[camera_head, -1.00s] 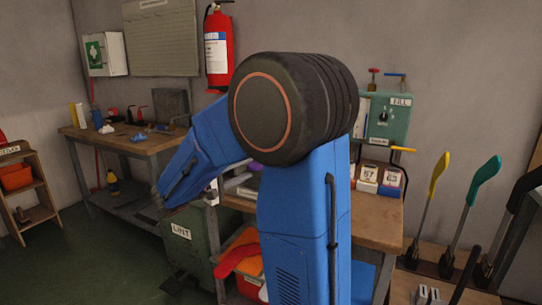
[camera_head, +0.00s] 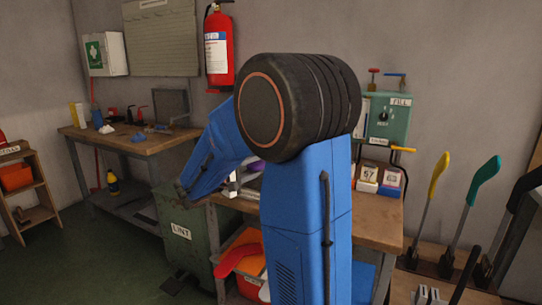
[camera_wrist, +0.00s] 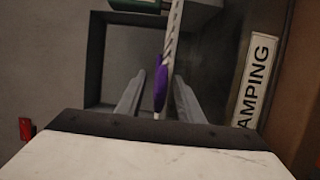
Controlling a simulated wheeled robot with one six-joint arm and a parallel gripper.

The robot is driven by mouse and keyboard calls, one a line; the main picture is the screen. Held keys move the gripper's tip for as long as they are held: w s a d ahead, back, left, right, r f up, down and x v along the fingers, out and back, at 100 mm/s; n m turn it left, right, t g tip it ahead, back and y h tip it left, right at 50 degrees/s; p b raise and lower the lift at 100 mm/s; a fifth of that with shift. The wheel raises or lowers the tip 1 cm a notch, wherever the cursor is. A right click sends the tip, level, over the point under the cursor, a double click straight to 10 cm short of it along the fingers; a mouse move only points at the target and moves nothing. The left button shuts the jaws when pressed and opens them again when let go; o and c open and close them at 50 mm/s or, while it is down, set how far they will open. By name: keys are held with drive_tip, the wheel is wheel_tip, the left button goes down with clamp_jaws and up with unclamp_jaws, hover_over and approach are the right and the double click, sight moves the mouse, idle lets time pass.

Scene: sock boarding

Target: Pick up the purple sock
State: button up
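The purple sock (camera_wrist: 160,88) shows in the wrist view as a narrow upright strip between the two fingers of my gripper (camera_wrist: 159,76). Gaps show on both sides of it, wider on the left; the right finger is close to it. The fingers stand apart and do not appear closed on it. A small white bit shows at its lower end. In the head view a small patch of purple (camera_head: 256,166) shows beside my arm; I cannot tell if it is the same sock.
A pale striped strip (camera_wrist: 174,32) runs up beyond the sock, over a dark square recess. A sign reading "AMPING" (camera_wrist: 256,80) stands right.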

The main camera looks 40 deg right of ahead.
drive_tip(key=shift+c, duration=0.3)
clamp_jaws()
drive_tip(key=shift+r, duration=0.15)
